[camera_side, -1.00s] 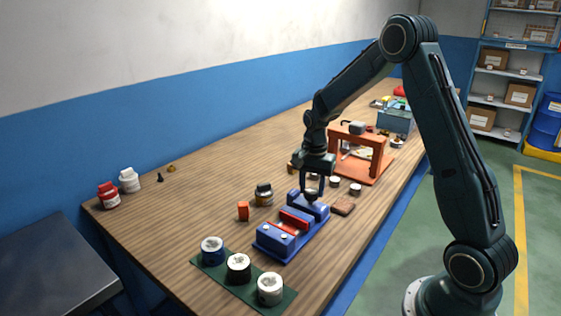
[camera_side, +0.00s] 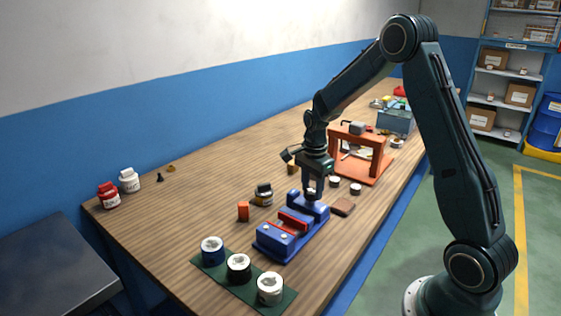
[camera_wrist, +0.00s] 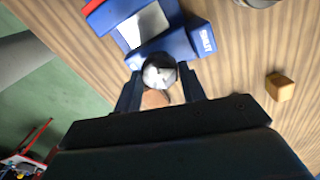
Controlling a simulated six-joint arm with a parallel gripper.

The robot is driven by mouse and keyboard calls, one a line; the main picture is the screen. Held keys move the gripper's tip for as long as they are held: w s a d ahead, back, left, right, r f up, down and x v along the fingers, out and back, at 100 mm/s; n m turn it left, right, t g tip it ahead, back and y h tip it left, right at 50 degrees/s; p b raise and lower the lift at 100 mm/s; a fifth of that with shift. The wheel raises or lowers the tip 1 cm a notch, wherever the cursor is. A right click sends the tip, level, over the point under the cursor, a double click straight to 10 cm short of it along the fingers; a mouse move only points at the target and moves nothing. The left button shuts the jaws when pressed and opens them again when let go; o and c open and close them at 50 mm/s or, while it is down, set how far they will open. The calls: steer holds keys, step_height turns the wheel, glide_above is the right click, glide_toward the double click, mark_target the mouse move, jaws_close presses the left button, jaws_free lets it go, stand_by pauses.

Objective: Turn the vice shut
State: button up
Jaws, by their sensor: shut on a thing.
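The blue vice (camera_side: 275,243) with a red jaw piece (camera_side: 294,219) lies on the wooden bench, and its end also shows at the top of the wrist view (camera_wrist: 192,42). My gripper (camera_side: 311,194) points down at the far end of the vice. In the wrist view my gripper's two fingers stand either side of a round silver knob (camera_wrist: 159,74) at the vice's end, shut on it. The gap between the vice jaws is hard to judge from these views.
A green mat (camera_side: 216,273) with three jars lies in front of the vice. An orange block (camera_side: 243,211) and a dark-capped jar (camera_side: 264,195) stand to its left. A brown block (camera_side: 343,206) lies to its right. An orange frame (camera_side: 376,158) stands behind.

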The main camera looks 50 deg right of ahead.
mark_target(312, 190)
steer(key=o, duration=1)
steer(key=shift+c, duration=0.2)
step_height(312, 190, up, 14)
stand_by(0.4)
